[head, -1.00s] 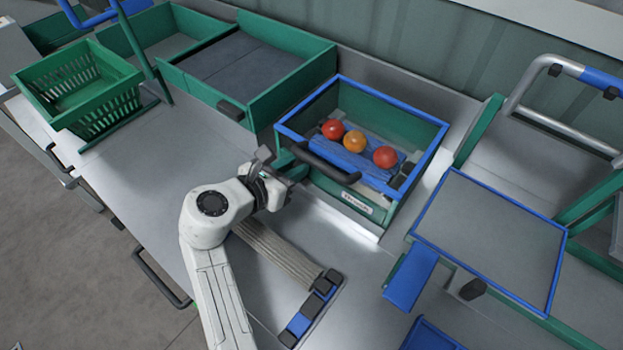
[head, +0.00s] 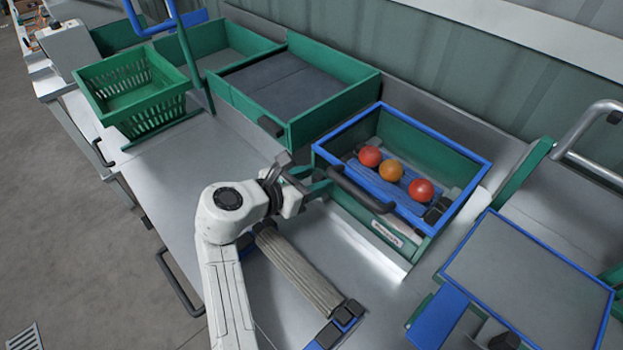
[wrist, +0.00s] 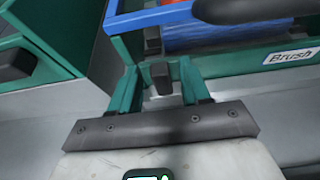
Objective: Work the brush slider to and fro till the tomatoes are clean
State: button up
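The brush box (head: 455,150) is green with a blue rim, and the wrist view shows its "Brush" label (wrist: 291,56). Inside, a red tomato (head: 370,156), an orange tomato (head: 390,170) and another red tomato (head: 421,190) lie in a row on a blue brush bed (head: 385,188). A thick black bar handle (head: 360,192) runs along the front. My gripper (head: 318,181) is at the box's front left corner. In the wrist view its green fingers (wrist: 160,92) stand apart, with a dark knob (wrist: 161,76) showing between them; I cannot tell whether they touch it.
A green tray with dark panels (head: 275,85) stands left of the box, and a green slotted basket (head: 150,107) beyond it. A blue-rimmed grey panel (head: 530,270) is at the right. A ribbed roller (head: 295,270) lies on the bench in front. Bench at left is clear.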

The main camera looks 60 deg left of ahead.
jog(key=v, duration=1)
jog(key=shift+s+d, duration=0.15)
jog(key=shift+s, duration=0.25)
dwell(0.4)
